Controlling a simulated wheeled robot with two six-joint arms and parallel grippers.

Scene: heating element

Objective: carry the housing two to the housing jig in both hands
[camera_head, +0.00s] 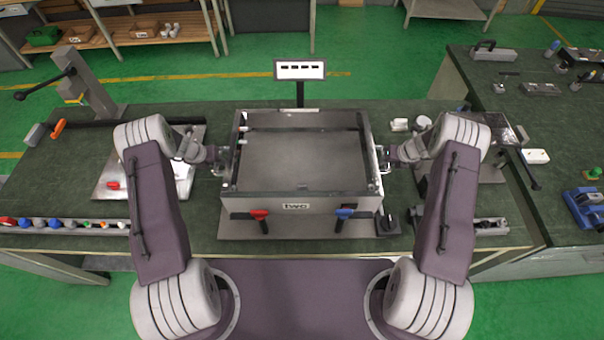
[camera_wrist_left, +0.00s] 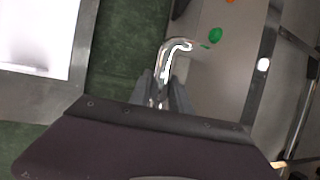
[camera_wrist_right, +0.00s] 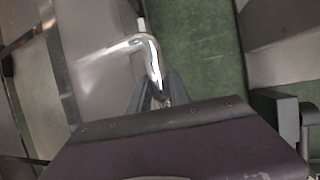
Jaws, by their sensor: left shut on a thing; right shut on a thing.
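Housing two (camera_head: 296,205) is a grey, open-topped metal box with a "two" label on its front wall, level in the middle of the head view. My left gripper (camera_head: 215,160) is shut on the chrome handle at its left side; the left wrist view shows the bent handle (camera_wrist_left: 174,55) between the fingers. My right gripper (camera_head: 388,160) is shut on the right handle, and the right wrist view shows this handle (camera_wrist_right: 151,62) too. A grey plate (camera_head: 290,230) with a red and a blue clamp handle lies under the housing's front; I cannot tell whether they touch.
A small display (camera_head: 300,70) stands behind the housing. A lever press (camera_head: 95,90) and a pale panel (camera_head: 125,175) are at left, with a row of small coloured parts (camera_head: 65,223) along the front edge. A blue tool (camera_head: 585,205) lies on the right bench.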

